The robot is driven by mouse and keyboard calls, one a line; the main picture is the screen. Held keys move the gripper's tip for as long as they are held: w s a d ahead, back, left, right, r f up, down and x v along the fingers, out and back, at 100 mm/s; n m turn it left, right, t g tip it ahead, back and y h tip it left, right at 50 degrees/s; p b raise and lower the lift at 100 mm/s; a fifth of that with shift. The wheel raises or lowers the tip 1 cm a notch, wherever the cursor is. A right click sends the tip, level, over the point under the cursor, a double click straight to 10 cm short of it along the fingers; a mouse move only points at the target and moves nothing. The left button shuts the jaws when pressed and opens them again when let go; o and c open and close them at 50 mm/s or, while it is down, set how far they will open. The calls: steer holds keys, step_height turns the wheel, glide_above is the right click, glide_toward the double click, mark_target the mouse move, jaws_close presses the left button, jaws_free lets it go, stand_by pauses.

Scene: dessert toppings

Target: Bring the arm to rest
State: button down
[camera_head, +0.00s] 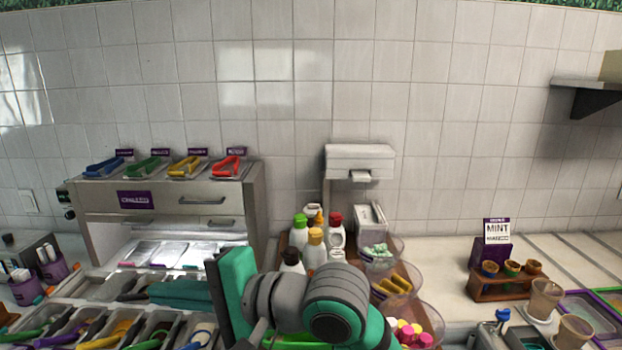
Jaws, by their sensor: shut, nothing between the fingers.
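My arm, teal and grey, is folded low across the bottom middle of the head view.
Several sauce bottles (315,240) stand behind my arm, beside clear topping bowls (400,285). A metal cabinet (172,205) with coloured tongs on top stands at the left.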

steer(key=w+d+f+m+t, duration=0.5)
steer(key=w+f+t, duration=0.25)
steer(key=t, duration=0.35)
steer(key=s+d+f+m+t+h, duration=0.25)
steer(key=d+f+h, duration=0.2)
steer(key=f, duration=0.45)
steer(key=s+d+f+m+t+h, duration=0.25)
steer(key=f+h, duration=0.35)
steer(key=f, duration=0.4)
steer(key=s+d+f+n+g+h, duration=0.2)
steer(key=s+d+f+n+h, duration=0.25)
steer(key=s+f, duration=0.8)
steer(key=s+d+f+n+g, duration=0.1)
steer(key=s+d+f+n, duration=0.1)
steer(key=s+n, duration=0.3)
steer(key=s+d+f+n+g, duration=0.1)
steer(key=s+n, duration=0.4)
steer(key=s, duration=0.8)
steer(key=shift+s+d+f, duration=0.15)
steer(key=shift+d+f, duration=0.25)
steer(key=shift+d, duration=0.3)
